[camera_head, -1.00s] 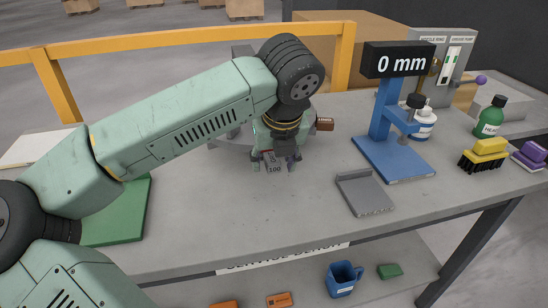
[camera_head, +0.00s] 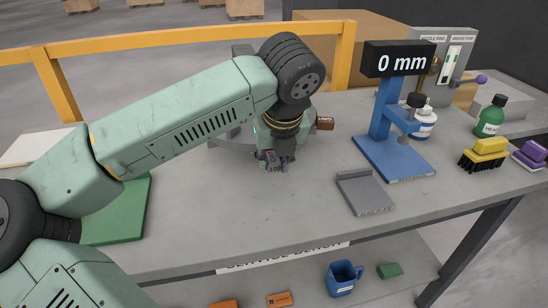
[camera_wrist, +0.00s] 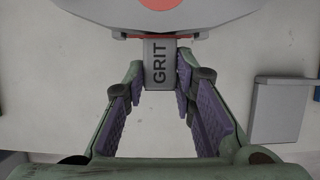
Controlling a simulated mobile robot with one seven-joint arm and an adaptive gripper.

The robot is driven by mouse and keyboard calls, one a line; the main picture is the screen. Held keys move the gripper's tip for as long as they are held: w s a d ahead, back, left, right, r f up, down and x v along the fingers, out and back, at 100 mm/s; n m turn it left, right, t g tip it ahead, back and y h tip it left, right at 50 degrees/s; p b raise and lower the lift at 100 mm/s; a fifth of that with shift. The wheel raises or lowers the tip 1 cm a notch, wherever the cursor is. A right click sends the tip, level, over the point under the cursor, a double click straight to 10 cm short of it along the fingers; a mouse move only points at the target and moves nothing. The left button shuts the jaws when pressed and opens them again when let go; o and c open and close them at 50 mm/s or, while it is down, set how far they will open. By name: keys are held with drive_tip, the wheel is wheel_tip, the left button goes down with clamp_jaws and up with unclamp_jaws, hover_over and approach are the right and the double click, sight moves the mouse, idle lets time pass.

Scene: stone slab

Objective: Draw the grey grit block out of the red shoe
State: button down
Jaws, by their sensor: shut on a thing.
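The grey grit block (camera_wrist: 158,66), marked GRIT, shows in the wrist view at the top middle, between the tips of my gripper (camera_wrist: 160,76). Its far end meets a thin red edge (camera_wrist: 150,36), which looks like part of the red shoe, under a big grey round part. Most of the shoe is hidden by that part. My gripper is shut on the block, with purple pads on either side. In the head view my gripper (camera_head: 277,163) is low over the slab at the middle, and its fingers hide the block.
A grey flat tray (camera_head: 364,193) lies to the right of my gripper and also shows in the wrist view (camera_wrist: 280,108). Behind it stands a blue gauge stand (camera_head: 383,115) reading 0 mm. A reddish-brown block (camera_head: 325,124) is behind my gripper.

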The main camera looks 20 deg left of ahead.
drive_tip(key=shift+s+d, duration=0.15)
drive_tip(key=shift+s, duration=0.05)
drive_tip(key=shift+s+d+b, duration=0.45)
drive_tip(key=shift+s+b, duration=0.1)
drive_tip(key=shift+s, duration=0.15)
drive_tip(key=shift+s+d+b, duration=0.45)
drive_tip(key=shift+s+b, duration=0.05)
drive_tip(key=shift+s, duration=0.15)
drive_tip(key=c, duration=1.2)
unclamp_jaws()
drive_tip(key=shift+c, duration=0.2)
